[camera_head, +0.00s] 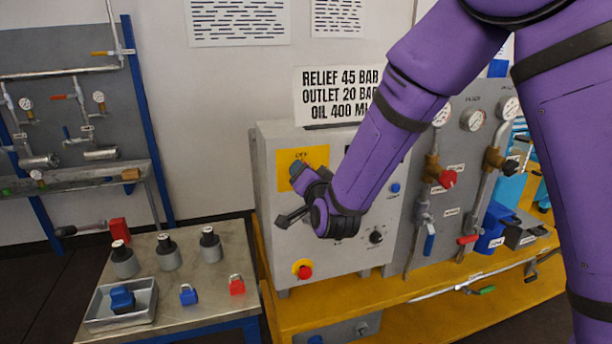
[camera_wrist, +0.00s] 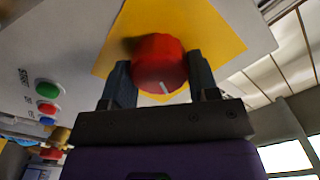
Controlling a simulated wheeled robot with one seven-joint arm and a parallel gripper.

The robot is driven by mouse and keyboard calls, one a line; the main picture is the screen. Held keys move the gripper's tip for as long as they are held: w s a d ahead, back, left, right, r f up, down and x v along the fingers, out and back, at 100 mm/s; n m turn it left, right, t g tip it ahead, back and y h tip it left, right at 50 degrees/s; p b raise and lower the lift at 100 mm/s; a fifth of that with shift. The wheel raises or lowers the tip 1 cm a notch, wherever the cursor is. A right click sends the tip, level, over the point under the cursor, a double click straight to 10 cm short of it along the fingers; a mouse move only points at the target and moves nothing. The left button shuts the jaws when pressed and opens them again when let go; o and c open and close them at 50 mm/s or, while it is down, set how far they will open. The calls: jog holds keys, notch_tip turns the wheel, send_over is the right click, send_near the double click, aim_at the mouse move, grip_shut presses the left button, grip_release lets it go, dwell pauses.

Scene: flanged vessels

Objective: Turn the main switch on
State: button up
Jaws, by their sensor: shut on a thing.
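The main switch is a red round knob (camera_wrist: 160,65) on a yellow plate (camera_wrist: 215,35) in the wrist view. A short white mark on its face points towards the bottom of that view, slightly right. My gripper (camera_wrist: 161,78) has one dark finger on each side of the knob and is shut on it. In the head view, the yellow plate (camera_head: 318,155) is on the grey control cabinet (camera_head: 272,185), with an OFF label near its top. My gripper (camera_head: 298,175) is at this plate and hides the knob there.
A red emergency button (camera_head: 303,270) is low on the cabinet, with a black knob (camera_head: 376,237) to its right. Gauges and valves fill the panel (camera_head: 465,150) further right. A bench (camera_head: 215,290) with padlocks and a tray stands at front left.

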jog(key=m, duration=0.5)
jog(key=shift+d+f+m, duration=0.1)
jog(key=shift+f+m, duration=0.05)
jog(key=shift+m, duration=0.15)
jog(key=m, duration=0.5)
jog(key=shift+f+m, duration=0.1)
jog(key=shift+m, duration=0.3)
jog(key=o, duration=0.9)
jog(key=v, duration=1)
jog(key=shift+s+d, duration=0.1)
jog(key=shift+s, duration=0.3)
